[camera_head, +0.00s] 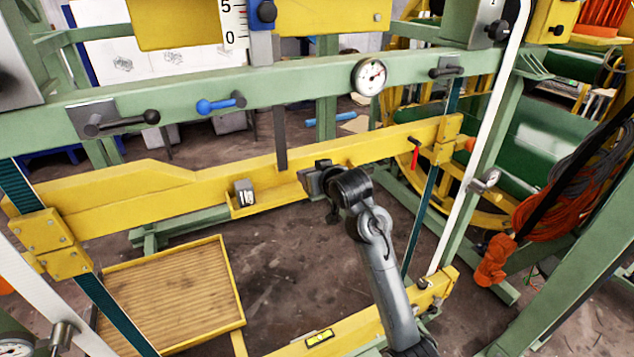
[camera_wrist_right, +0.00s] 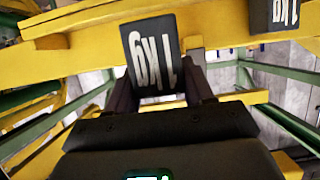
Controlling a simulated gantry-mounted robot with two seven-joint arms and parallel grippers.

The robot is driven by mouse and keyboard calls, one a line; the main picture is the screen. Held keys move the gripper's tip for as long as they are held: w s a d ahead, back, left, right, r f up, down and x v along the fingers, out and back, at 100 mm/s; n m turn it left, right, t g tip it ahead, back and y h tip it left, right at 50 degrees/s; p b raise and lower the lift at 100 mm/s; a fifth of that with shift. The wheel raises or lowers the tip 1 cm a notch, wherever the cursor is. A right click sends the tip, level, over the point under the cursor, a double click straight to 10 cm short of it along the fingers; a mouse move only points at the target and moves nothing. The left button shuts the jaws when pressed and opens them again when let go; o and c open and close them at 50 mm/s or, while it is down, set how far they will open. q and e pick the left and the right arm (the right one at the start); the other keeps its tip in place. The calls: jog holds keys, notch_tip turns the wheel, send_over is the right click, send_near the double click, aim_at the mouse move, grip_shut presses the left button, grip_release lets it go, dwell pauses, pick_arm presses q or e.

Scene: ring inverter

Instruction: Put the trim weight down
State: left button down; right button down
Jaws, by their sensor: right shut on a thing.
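The trim weight is a dark block marked "1kg" (camera_wrist_right: 151,52), seen between the fingers of my right gripper (camera_wrist_right: 160,85) in the right wrist view. My right gripper is shut on it. In the head view my right gripper (camera_head: 316,180) is at the right end of a small yellow shelf (camera_head: 270,200) on the yellow crossbeam. The held weight is mostly hidden there by the gripper. I cannot tell whether it touches the shelf. A second 1kg weight (camera_head: 244,192) stands towards the shelf's left end; it also shows in the right wrist view (camera_wrist_right: 274,14). My left gripper is out of view.
A green beam with a black handle (camera_head: 122,121), a blue handle (camera_head: 220,103) and a round dial (camera_head: 369,76) runs above the yellow crossbeam (camera_head: 130,190). A ribbed yellow-edged tray (camera_head: 170,295) lies lower left.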

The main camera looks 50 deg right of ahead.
jog(key=r, duration=0.6)
jog(key=shift+w+r+p, duration=0.2)
jog(key=shift+w+p, duration=0.1)
jog(key=shift+w+r, duration=0.1)
jog(key=shift+r, duration=0.2)
jog(key=shift+w+a+r, duration=0.1)
jog(key=shift+w+a, duration=0.05)
jog(key=shift+w, duration=0.1)
jog(key=p, duration=0.3)
send_over(267, 175)
jog(key=s+a, duration=0.2)
jog(key=s, duration=0.1)
notch_tip(267, 175, down, 6)
jog(key=f, duration=0.1)
jog(key=shift+s+d+f+p, duration=0.1)
jog(key=shift+d+f+p, duration=0.1)
jog(key=shift+f, duration=0.6)
jog(key=shift+s+d+f+p, duration=0.1)
jog(key=shift+f+p, duration=0.1)
jog(key=shift+f, duration=0.75)
jog(key=shift+f, duration=0.15)
